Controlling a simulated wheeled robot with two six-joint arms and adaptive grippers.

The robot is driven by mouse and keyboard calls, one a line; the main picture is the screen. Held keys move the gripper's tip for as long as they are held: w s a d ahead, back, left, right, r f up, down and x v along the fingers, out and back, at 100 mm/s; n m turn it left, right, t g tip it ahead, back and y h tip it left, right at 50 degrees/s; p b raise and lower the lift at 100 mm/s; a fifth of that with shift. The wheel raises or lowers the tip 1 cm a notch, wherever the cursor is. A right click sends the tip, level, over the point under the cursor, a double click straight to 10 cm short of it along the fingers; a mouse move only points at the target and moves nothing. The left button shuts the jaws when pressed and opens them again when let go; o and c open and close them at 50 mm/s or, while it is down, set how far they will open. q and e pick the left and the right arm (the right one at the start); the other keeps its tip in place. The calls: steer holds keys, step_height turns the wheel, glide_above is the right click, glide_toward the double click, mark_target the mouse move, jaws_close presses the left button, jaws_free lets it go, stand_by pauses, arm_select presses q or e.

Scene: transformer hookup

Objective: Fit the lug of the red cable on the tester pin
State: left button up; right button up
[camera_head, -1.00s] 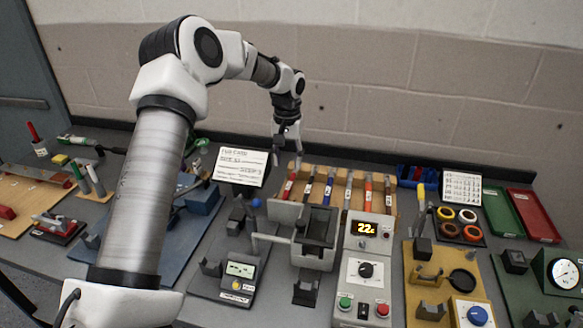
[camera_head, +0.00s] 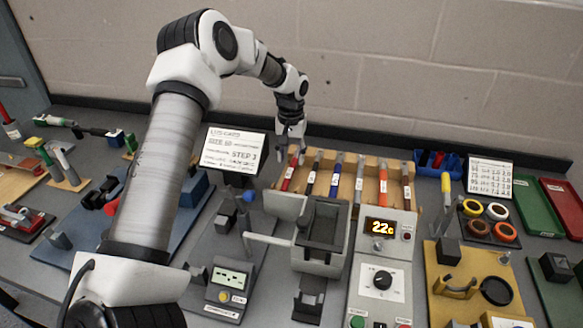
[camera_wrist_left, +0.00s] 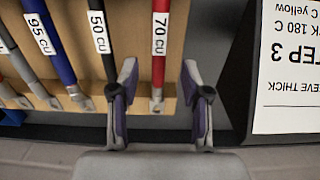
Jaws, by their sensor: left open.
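The red cable (camera_head: 289,173), labelled 70 CU, stands leftmost in the wooden rack. It also shows in the left wrist view (camera_wrist_left: 160,60), with its silver lug (camera_wrist_left: 157,100) at the lower end. My left gripper (camera_head: 291,150) is open at the rack's left end. In the left wrist view its fingers (camera_wrist_left: 158,95) stand on either side of the red cable, with gaps visible. A grey tester (camera_head: 231,279) with a small display stands at lower centre-left in the head view; I cannot make out its pin. My right gripper is out of view.
The wooden rack (camera_head: 397,171) holds several other cables. A step card (camera_head: 234,150) stands left of the rack. A grey control box (camera_head: 381,266) reading 22 stands in front. A blue bin (camera_head: 438,164) and coloured rings lie right. The wall is close behind.

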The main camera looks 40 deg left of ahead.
mark_target(291, 167)
arm_select(q)
step_height(291, 167, down, 4)
steer(key=shift+w+r, duration=0.1)
steer(key=shift+r, duration=0.2)
jaws_close()
